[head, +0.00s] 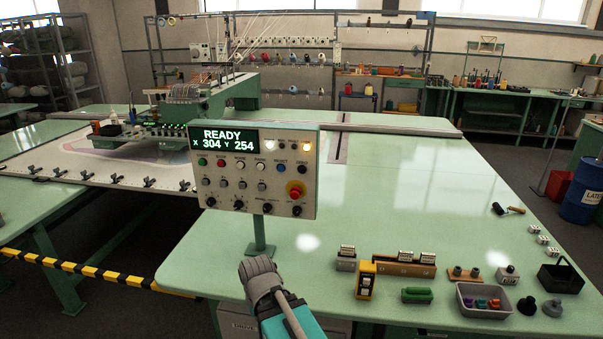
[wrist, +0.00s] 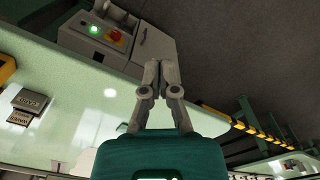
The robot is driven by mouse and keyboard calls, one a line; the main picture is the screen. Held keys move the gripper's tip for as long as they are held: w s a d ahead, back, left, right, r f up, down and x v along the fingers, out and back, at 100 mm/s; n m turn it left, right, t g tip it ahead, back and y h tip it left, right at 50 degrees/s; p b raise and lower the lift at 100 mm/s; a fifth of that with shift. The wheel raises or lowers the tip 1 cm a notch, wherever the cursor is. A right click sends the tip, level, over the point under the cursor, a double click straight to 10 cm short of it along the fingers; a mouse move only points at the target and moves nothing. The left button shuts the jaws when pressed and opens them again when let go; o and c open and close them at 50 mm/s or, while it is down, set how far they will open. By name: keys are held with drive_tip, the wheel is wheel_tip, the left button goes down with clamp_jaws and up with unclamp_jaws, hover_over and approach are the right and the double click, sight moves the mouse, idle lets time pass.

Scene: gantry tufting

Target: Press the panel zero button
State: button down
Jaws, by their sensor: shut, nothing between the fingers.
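The control panel (head: 262,170) stands on a green post on the table in the head view. Its display (head: 224,139) reads READY, X 304, Y 254. The panel zero button appears to be the dark button (head: 302,169) at the right end of the top row, beside a blue button (head: 281,168); its small label seems to read ZERO. A red mushroom knob (head: 295,190) is just below. In the wrist view my gripper (wrist: 161,72) is shut and empty, its fingers together. In the head view my arm's end is at the bottom, below the panel and apart from it.
The table (head: 400,210) has free room right of the panel. Small blocks, a grey bin (head: 484,300) and a black basket (head: 560,277) stand at its front right. A tufting machine (head: 190,110) is behind left. The wrist view shows a box with a green light (wrist: 94,29).

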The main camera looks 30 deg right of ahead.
sight(302, 171)
drive_tip(key=w+d+r+n+t+h+p, duration=0.1)
drive_tip(key=w+d+r+n+t+h, duration=0.3)
drive_tip(key=d, duration=0.3)
drive_tip(key=w+d+r+n+t+h+p, duration=0.1)
drive_tip(key=w+d+r+n+h, duration=0.35)
drive_tip(key=w+d, duration=0.2)
drive_tip(key=w+d+r+n+t+h+p, duration=0.1)
drive_tip(key=w+d+r+n+t, duration=0.1)
drive_tip(key=w+r+n+t, duration=0.2)
drive_tip(key=w+d+r+n+t+h+p, duration=0.1)
drive_tip(key=w+r+n+t, duration=0.4)
drive_tip(key=r+n, duration=0.6)
drive_tip(key=shift+w+d+r+n+h+p, duration=0.2)
drive_tip(key=shift+d+n+h+p, duration=0.3)
drive_tip(key=shift+n, duration=2.05)
drive_tip(key=shift+w+d, duration=0.1)
drive_tip(key=shift+d, duration=0.15)
drive_tip(key=x, duration=1.3)
drive_tip(key=shift+w, duration=0.45)
